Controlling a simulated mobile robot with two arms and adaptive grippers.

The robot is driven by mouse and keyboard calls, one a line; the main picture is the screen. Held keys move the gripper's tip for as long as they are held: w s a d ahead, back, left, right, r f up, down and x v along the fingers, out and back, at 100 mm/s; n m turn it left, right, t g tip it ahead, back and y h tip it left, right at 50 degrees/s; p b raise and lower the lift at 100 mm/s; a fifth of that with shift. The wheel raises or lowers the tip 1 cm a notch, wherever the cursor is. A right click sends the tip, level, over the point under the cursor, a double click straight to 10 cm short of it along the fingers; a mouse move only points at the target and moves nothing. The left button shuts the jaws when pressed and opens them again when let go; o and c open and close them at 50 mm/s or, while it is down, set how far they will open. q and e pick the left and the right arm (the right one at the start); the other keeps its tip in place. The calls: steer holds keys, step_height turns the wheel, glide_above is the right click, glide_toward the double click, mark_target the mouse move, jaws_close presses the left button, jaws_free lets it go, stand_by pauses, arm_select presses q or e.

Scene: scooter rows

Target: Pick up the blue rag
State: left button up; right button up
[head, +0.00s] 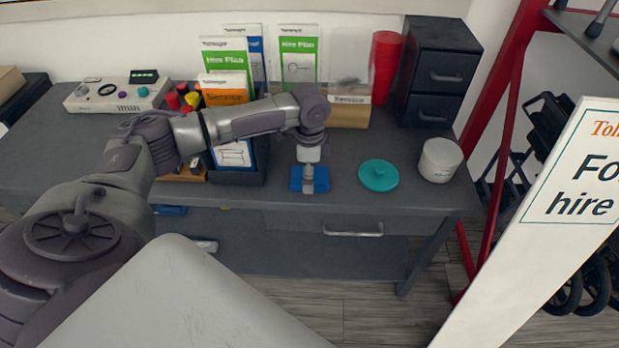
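The blue rag (296,180) lies flat on the grey desk (345,205), close to its front edge. My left arm comes in from the left and bends down over it. My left gripper (308,186) points straight down at the middle of the rag and hides part of it. Blue shows on both sides of the gripper. I cannot tell whether the fingers touch the rag or are closed on it. My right gripper is not in view.
A teal lid (379,175) and a white tub (440,160) stand to the right of the rag. A dark leaflet holder (240,178) is to its left. Red cups (385,66) and a drawer unit (438,72) are behind. A large sign (560,220) leans at the right.

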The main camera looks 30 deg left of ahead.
arm_select(q)
steer(key=shift+f, duration=0.1)
steer(key=shift+c, duration=0.2)
steer(key=c, duration=1.1)
steer(key=shift+r, duration=0.5)
steer(key=r, duration=0.2)
steer(key=d+r, duration=0.1)
steer(key=shift+r, duration=0.35)
steer(key=d+r, duration=0.6)
steer(key=d, duration=0.4)
steer(key=shift+d+r+p, duration=0.2)
steer(key=shift+d+p, duration=0.15)
steer(key=shift+d, duration=0.05)
